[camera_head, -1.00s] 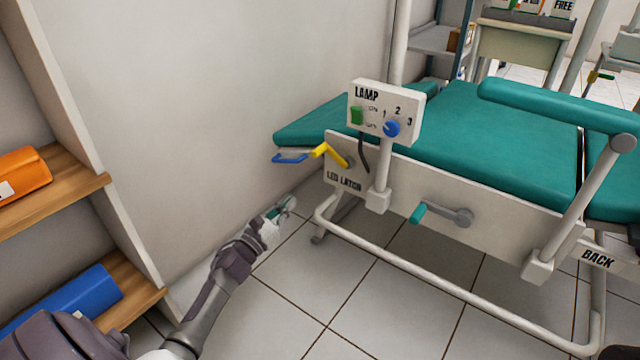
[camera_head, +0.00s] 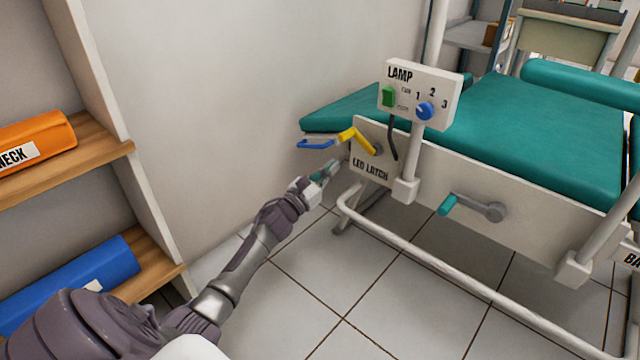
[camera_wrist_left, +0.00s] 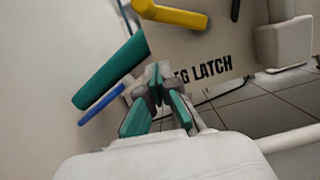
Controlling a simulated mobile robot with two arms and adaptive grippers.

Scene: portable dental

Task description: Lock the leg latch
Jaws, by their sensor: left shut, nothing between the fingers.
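The leg latch is a yellow lever (camera_head: 357,140) on a pivot at the left end of the chair's white side panel, above the printed words LEG LATCH. In the left wrist view the yellow lever (camera_wrist_left: 172,14) shows at the top, beyond the fingertips. A blue handle (camera_head: 315,144) lies left of the lever, under the teal leg rest; it also shows in the left wrist view (camera_wrist_left: 101,104). My left gripper (camera_head: 329,170) is shut and empty, below the lever and the blue handle, apart from both. In the left wrist view its teal-padded fingers (camera_wrist_left: 155,75) meet in front of the panel.
A lamp box (camera_head: 420,92) on a post stands right of the latch. A teal-handled crank (camera_head: 472,207) sticks out of the panel (camera_head: 530,228). A white frame rail (camera_head: 440,252) runs low along the chair. A shelf (camera_head: 95,160) stands at left. The floor between is clear.

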